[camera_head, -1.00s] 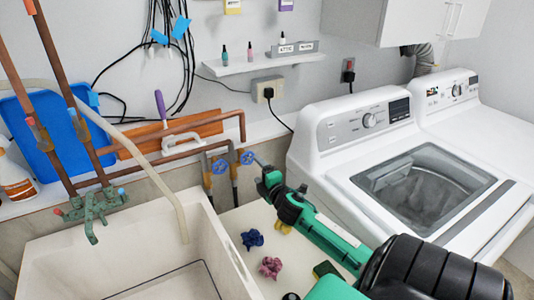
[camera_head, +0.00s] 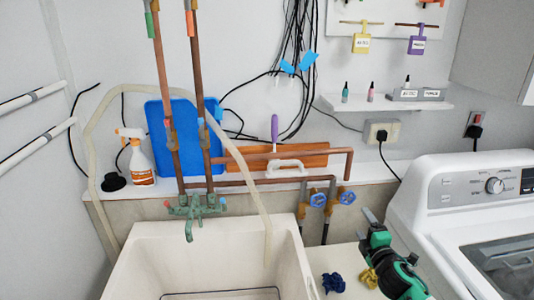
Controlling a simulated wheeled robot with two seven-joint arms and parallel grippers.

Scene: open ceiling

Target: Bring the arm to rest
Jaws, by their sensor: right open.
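My right gripper (camera_head: 370,217) is at the lower right of the head view, at the end of my green and black arm. It is open and nothing shows between its fingers. It is above the pale counter (camera_head: 346,258), just right of and below the blue-handled valves (camera_head: 345,196); I cannot tell if it touches anything. My left gripper is not in view.
A deep white sink (camera_head: 190,246) with a green tap (camera_head: 192,209) is left of my arm. A crumpled blue cloth (camera_head: 333,282) and a yellow item (camera_head: 369,278) lie near the arm. A white washer (camera_head: 445,212) stands at right.

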